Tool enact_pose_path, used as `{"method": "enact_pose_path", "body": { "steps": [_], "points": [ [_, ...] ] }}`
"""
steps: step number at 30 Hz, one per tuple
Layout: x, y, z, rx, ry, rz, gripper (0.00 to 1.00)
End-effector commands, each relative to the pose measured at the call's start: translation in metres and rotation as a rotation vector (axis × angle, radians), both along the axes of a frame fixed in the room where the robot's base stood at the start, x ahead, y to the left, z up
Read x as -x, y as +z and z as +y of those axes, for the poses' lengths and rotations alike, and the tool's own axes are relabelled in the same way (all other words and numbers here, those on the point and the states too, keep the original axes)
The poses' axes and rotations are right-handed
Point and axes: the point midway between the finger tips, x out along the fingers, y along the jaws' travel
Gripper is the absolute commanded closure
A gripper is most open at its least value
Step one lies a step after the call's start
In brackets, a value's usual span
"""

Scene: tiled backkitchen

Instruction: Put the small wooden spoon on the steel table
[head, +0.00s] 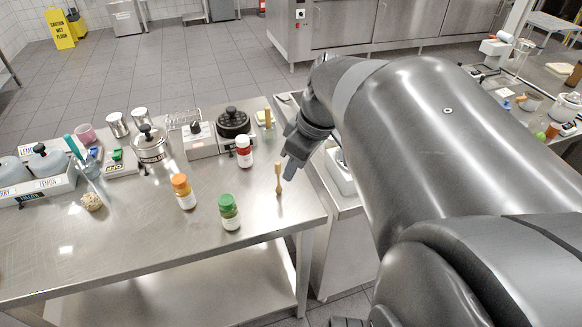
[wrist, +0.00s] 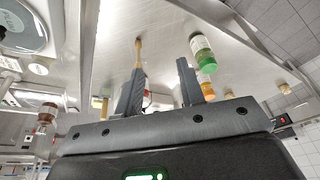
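The small wooden spoon (head: 279,180) is at the right end of the steel table (head: 140,250), near its edge, in the head view. I cannot tell whether it lies flat or stands on end. My gripper (head: 290,172) is just right of it, pointing down. In the wrist view my gripper (wrist: 162,75) has its two fingers well apart with nothing between them. The spoon (wrist: 138,52) shows there just beyond the left finger's tip, and that finger hides part of it. I cannot tell whether they touch.
A black-topped round pot (head: 233,123) is behind. The table's front left is clear. A lower counter (head: 345,195) adjoins on the right.

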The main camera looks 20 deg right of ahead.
Motion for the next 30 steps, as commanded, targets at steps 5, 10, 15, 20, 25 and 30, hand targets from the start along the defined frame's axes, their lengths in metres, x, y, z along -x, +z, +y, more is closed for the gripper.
{"method": "enact_pose_path", "body": {
  "steps": [5,10,15,20,25,30],
  "points": [
    [0.041,0.010,0.018,0.060,-0.248,-0.038,0.64],
    [0.074,0.016,0.023,0.043,-0.480,-0.111,0.64],
    [0.094,0.017,0.024,-0.011,-0.641,-0.168,0.64],
    [0.100,0.017,0.023,-0.042,-0.709,-0.190,0.64],
    [0.101,0.016,0.023,-0.047,-0.719,-0.191,0.64],
    [0.101,0.017,0.023,-0.046,-0.719,-0.190,0.64]
  ]
}}
